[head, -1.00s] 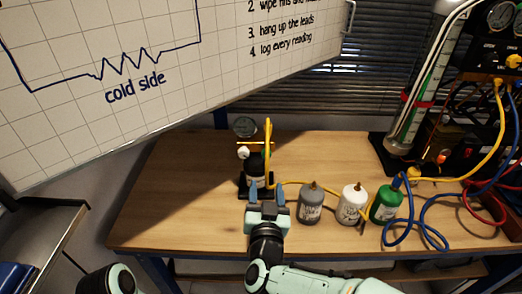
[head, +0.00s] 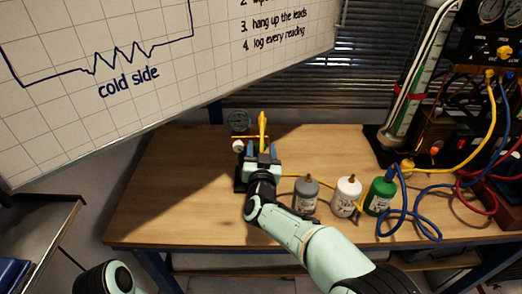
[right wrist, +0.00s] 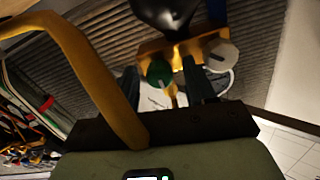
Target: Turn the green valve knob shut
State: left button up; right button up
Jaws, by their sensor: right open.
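The green valve knob (right wrist: 158,73) shows in the right wrist view on a brass-yellow manifold (right wrist: 152,47). It lies in the gap between the two dark fingers of my right gripper (right wrist: 164,84), closer to the left finger. I cannot tell whether a finger touches it. A white knob (right wrist: 220,55) sits on the manifold outside the right finger. In the head view my right gripper (head: 262,150) is open at the rig and hides the green knob; the white knob (head: 238,146) shows to its left. My left gripper is not in view, only part of my left arm.
A yellow hose (head: 262,127) rises close by the gripper and passes along the left in the right wrist view (right wrist: 92,60). Grey (head: 305,197), white (head: 346,196) and green (head: 380,195) bottles stand to the right. The wooden bench (head: 165,205) is clear at left.

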grip_shut()
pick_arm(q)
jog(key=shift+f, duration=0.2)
pick_arm(e)
jog(key=shift+f+m, duration=0.1)
jog(key=shift+m, duration=0.2)
jog(key=m+b, duration=0.2)
jog(key=shift+f+m, duration=0.1)
jog(key=shift+m, duration=0.3)
jog(key=m+b, duration=0.7)
jog(key=m, duration=0.5)
jog(key=shift+m+b, duration=0.3)
jog(key=shift+m, duration=0.4)
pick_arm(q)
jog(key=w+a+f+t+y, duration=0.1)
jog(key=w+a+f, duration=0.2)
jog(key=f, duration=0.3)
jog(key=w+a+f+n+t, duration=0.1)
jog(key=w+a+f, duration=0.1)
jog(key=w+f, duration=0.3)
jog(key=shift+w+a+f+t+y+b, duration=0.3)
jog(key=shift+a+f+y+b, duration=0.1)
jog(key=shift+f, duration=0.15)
pick_arm(e)
jog(key=shift+m, duration=0.7)
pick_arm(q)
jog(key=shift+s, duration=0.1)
